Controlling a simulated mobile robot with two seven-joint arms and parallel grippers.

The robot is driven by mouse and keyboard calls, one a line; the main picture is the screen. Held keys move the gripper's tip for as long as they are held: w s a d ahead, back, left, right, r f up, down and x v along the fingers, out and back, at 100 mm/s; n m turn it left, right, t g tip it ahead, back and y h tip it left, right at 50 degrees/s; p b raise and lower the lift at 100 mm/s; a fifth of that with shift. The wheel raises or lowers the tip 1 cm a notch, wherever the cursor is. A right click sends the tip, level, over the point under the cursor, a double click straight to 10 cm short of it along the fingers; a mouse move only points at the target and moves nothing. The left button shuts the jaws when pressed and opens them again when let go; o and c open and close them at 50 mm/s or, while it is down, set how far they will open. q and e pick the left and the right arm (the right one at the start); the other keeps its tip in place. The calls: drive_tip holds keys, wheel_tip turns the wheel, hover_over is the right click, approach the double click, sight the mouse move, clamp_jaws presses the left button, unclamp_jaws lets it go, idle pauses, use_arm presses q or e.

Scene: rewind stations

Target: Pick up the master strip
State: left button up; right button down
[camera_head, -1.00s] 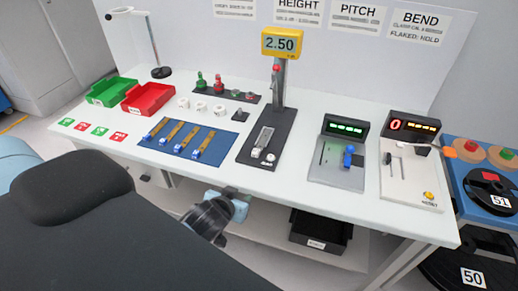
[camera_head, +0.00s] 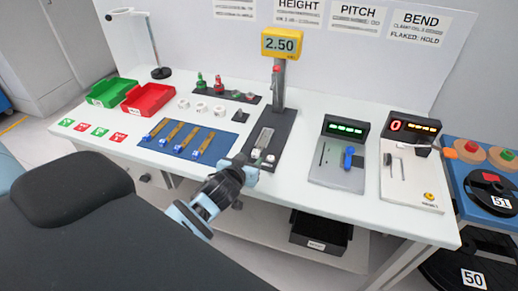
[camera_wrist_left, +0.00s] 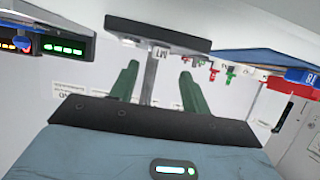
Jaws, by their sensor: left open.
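No strip is clearly marked as the master. Several brown strips with blue-and-white ends lie side by side on a blue mat (camera_head: 226,147); one is the rightmost strip (camera_head: 203,143). A pale grey strip-like piece (camera_head: 264,138) lies on the black base of the height gauge (camera_head: 284,128); I cannot tell if it is the master strip. My left gripper (camera_head: 254,162) is at the table's front edge, just in front of the gauge base, and looks empty. In the left wrist view its two green fingers (camera_wrist_left: 157,88) are spread apart, with the gauge's post between them. My right gripper is not seen.
The gauge's yellow display (camera_head: 282,43) reads 2.50 atop its post. Two console devices, the nearer one (camera_head: 338,174), stand to the right. A red bin (camera_head: 148,98) and a green bin (camera_head: 110,91) stand left. White rolls (camera_head: 201,107) sit behind the mat.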

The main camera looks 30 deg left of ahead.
sight(254, 155)
use_arm(q)
drive_tip(key=shift+x, duration=2.5)
drive_tip(key=shift+f, duration=0.1)
drive_tip(key=shift+c, duration=0.2)
clamp_jaws()
